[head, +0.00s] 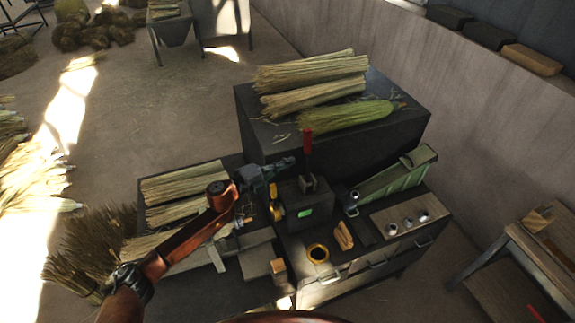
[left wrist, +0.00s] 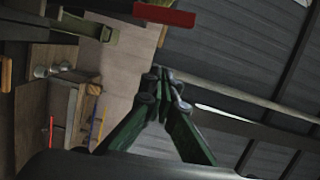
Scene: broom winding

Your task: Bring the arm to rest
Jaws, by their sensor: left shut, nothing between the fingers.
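My left arm reaches in from the lower left of the head view. Its left gripper (head: 288,163) is shut and empty, above the bench beside a dark box machine (head: 305,205) with a green lit display. An upright red lever handle (head: 307,142) stands just right of the fingertips; I cannot tell whether they touch it. In the left wrist view the green fingers (left wrist: 166,78) meet at their tips with nothing between them. A red bar (left wrist: 165,15) shows at the top of that view, apart from the fingers. My right gripper is not in view.
Straw bundles lie on the dark block (head: 400,128) behind and on the low bench at left. A green tray (head: 395,178), a yellow tape ring (head: 318,253) and a drawer cabinet (head: 375,262) are at right. A concrete wall (head: 470,100) bounds the right.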

